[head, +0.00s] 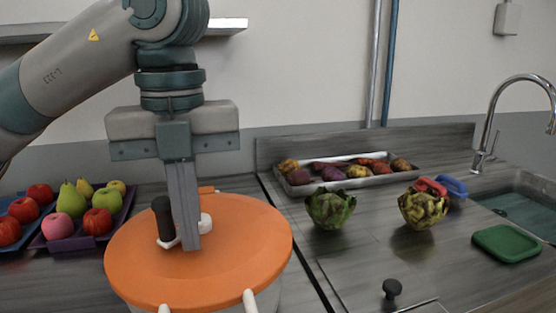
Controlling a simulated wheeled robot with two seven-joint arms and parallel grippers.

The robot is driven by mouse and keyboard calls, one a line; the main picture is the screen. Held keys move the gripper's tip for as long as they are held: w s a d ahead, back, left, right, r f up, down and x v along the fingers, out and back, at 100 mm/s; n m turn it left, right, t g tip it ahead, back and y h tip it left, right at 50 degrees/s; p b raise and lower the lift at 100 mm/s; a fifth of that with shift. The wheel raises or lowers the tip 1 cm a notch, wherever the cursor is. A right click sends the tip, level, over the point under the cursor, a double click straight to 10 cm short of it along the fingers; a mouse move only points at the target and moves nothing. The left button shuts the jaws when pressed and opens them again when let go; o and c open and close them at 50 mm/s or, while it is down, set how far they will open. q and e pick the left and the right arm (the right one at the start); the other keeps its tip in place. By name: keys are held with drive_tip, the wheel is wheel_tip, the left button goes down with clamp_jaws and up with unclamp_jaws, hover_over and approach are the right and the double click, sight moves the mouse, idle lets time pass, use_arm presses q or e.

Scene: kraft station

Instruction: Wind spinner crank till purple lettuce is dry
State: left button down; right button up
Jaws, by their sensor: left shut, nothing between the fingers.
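The salad spinner has an orange lid (240,235) and stands at the front, left of the middle. Its crank has a black upright knob (163,217) on a white arm near the lid's centre. My left gripper (190,246) points straight down over the lid, its fingers closed together with nothing between them. The fingers are just right of the black knob, and I cannot tell whether they touch it. The purple lettuce is not visible; the lid hides the inside of the spinner. My right gripper is not in view.
A purple tray (66,243) of fruit and a blue tray (40,213) of apples lie at left. A metal tray (355,183) of potatoes is behind. Two artichokes, a green one (330,208) and a yellowish one (422,209), stand right. A green board (507,243) lies by the sink (528,201).

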use_arm(q)
drive_tip(key=c, duration=1.4)
unclamp_jaws()
drive_tip(key=shift+o, duration=0.2)
wheel_tip(320, 180, up, 7)
drive_tip(key=p, duration=0.4)
